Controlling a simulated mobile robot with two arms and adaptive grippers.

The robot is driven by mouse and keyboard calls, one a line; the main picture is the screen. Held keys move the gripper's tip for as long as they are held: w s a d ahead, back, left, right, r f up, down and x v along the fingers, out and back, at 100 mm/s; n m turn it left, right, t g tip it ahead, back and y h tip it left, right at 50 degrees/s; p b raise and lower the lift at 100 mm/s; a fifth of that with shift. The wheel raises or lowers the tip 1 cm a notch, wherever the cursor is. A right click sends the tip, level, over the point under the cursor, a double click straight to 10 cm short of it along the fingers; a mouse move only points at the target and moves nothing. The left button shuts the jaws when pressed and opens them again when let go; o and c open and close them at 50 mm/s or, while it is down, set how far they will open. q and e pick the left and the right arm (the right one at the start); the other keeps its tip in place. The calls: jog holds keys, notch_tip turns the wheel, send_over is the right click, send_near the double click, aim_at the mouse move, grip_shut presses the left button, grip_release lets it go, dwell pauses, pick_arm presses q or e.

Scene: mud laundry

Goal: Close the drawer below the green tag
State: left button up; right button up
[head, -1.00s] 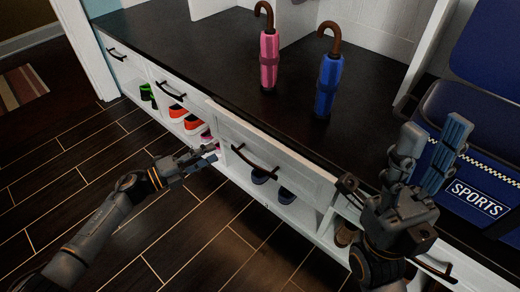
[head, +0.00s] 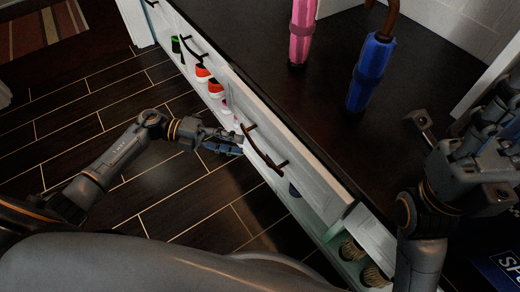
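A white drawer front with a dark bar handle (head: 264,150) stands out from the bench front, so this drawer looks pulled out. My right gripper (head: 462,118) is above the bench top at the right, fingers apart and empty, partly cut off by the picture edge.
Another drawer handle (head: 192,45) lies farther left. Orange shoes (head: 210,80) and brown brushes (head: 362,262) sit in the cubbies below. The wood floor (head: 210,205) at left is open.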

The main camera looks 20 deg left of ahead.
aim_at(259, 149)
pick_arm(q)
jog(key=d, duration=0.2)
jog(key=d+b, duration=0.1)
jog(key=d, duration=0.1)
jog(key=w+d+f, duration=0.1)
jog(key=d, duration=0.2)
jog(key=shift+s, duration=0.1)
grip_shut()
